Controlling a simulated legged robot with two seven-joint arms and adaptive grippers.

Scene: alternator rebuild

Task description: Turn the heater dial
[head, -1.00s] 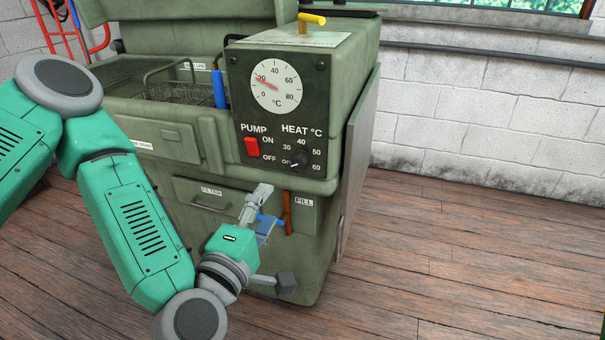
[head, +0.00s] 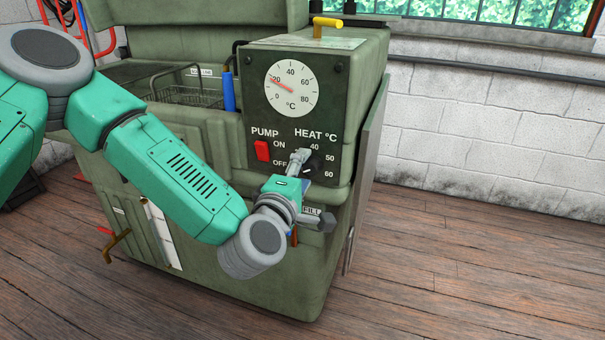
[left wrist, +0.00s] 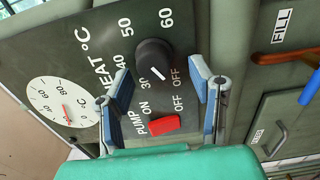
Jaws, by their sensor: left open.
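The heater dial is a black knob (head: 315,163) with a white pointer line, on the dark control panel under HEAT °C. In the left wrist view the dial (left wrist: 155,60) shows whole, its pointer towards OFF, near the gap between OFF and 30. My left gripper (head: 314,187) is open in front of the panel. In the left wrist view its blue-padded fingers (left wrist: 159,75) stand on either side of the dial, with clear room between each finger and the knob. In the head view the gripper hides part of the scale. My right gripper is not in view.
A red pump switch (head: 262,151) sits close left of the dial, and it shows near the fingers in the left wrist view (left wrist: 164,125). A round temperature gauge (head: 291,88) is above, its needle near 20. A brown handle (left wrist: 285,62) is by the FILL label.

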